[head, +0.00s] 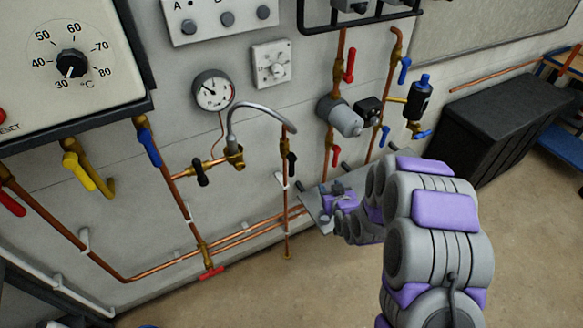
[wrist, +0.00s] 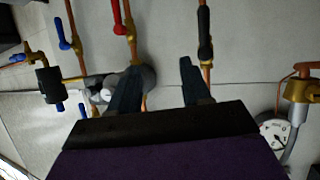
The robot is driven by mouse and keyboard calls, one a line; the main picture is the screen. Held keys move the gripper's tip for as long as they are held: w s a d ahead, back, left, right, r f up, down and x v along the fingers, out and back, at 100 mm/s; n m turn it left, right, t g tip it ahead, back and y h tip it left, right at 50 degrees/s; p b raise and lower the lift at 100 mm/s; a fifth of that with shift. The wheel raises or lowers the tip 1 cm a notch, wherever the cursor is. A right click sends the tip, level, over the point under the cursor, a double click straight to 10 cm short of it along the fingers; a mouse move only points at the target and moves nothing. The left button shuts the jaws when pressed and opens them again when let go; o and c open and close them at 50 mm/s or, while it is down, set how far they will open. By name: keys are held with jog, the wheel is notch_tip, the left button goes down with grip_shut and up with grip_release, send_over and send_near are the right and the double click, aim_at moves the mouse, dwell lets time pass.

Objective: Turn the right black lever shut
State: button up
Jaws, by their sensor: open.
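The right black lever (head: 291,164) is on a vertical copper pipe, to the right of the grey curved hose, and hangs roughly in line with the pipe. In the wrist view it shows as a black handle (wrist: 205,30) along its pipe, above and right of the right finger. My gripper (head: 325,192) is to the right of and below the lever in the head view. In the wrist view my gripper (wrist: 153,66) has its two dark fingers spread apart with nothing held between them. The fingers appear apart from the lever.
Another black lever (head: 201,173) sits further left below the pressure gauge (head: 213,90). A red lever (head: 350,65), a blue lever (head: 404,70) and a grey pump (head: 340,116) are to the right. A black chest (head: 500,125) stands at far right. The floor in front is clear.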

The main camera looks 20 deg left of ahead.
aim_at(292, 169)
jog(key=s+a+f+t+y, duration=0.3)
jog(key=s+a+f+y, duration=0.1)
jog(key=a+f, duration=0.3)
jog(key=b+x, duration=0.3)
jog(key=x, duration=1.3)
jog(key=shift+w+d+r, duration=0.1)
jog(key=shift+r, duration=0.1)
jog(key=shift+w+a+r, duration=0.1)
jog(key=shift+w+a, duration=0.25)
jog(key=shift+w, duration=0.15)
jog(key=shift+c, duration=0.5)
grip_shut()
